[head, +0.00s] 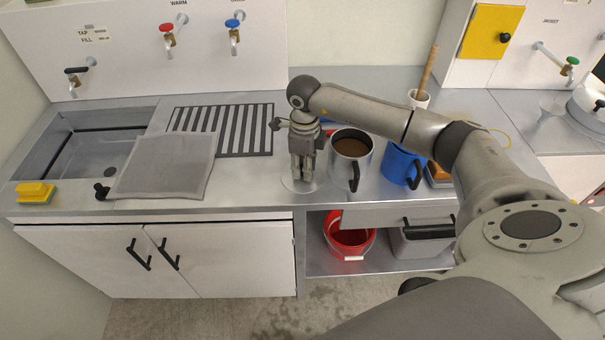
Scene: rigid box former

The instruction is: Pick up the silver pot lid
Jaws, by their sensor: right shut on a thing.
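The silver pot lid (290,185) is a pale, shiny round disc at the counter's front, left of an open silver pot (363,173) with brown liquid in it. My right gripper (302,177) points straight down over the middle of the lid and is shut on it. The fingers hide the lid's knob. I cannot tell whether the lid rests on the counter or is slightly raised. My left gripper is not in view.
A blue mug (397,165) stands right of the pot. A slotted drainboard (246,125), a grey mesh cloth (165,165) and a sink (100,148) lie to the left. A red bucket (345,243) stands on the shelf below. The counter (245,185) left of the lid is clear.

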